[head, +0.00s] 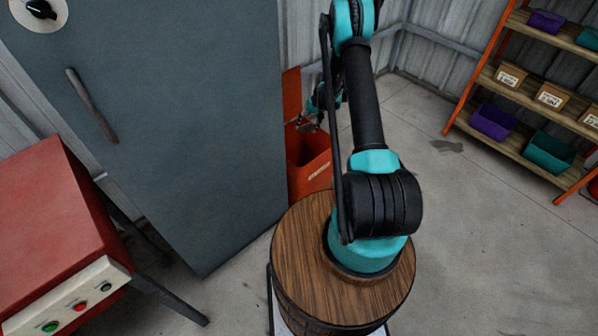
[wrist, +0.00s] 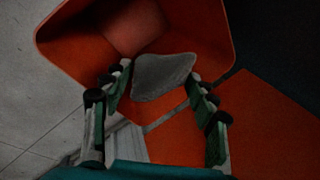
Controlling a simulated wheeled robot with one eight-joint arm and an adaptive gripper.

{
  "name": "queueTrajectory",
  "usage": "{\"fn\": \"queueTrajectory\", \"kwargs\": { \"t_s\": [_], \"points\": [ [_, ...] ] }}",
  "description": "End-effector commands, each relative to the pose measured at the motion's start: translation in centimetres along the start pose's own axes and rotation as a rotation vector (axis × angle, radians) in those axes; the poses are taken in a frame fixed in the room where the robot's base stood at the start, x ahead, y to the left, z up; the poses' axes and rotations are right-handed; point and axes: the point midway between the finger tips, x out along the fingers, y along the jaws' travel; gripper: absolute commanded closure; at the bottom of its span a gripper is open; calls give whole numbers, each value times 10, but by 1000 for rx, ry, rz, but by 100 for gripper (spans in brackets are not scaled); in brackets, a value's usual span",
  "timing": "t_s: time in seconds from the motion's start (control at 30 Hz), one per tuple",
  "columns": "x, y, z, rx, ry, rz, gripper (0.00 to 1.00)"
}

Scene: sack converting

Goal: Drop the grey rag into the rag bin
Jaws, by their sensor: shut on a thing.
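The rag bin (head: 311,176) is an orange open-topped bin with a pale label, standing beside the tall grey cabinet. In the wrist view the bin (wrist: 78,45) fills the upper middle, its mouth towards me. My gripper (wrist: 161,78) has its two green-and-grey fingers on either side of the grey rag (wrist: 163,76) and is shut on it. The rag shows against the bin's orange inside, in line with the opening; its height above the rim is hard to tell. In the head view my gripper (head: 311,119) is small and partly hidden by my arm, near the bin's top.
The tall grey cabinet (head: 160,120) stands directly left of the bin. A red machine (head: 50,225) with buttons is at lower left. A shelf rack (head: 520,85) with boxes and purple and teal bins stands at right. The concrete floor between is open, with a dark stain (head: 447,146).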

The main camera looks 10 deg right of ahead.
Motion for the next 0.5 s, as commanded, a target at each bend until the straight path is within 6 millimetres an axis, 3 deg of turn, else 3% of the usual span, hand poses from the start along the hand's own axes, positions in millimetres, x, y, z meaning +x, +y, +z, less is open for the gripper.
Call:
{"fn": "queueTrajectory", "kwargs": {
  "t_s": [0.2,0.5],
  "points": [
    [14,4,0,0,0,0,71],
    [16,5,0,0,0,0,71]
  ]
}}
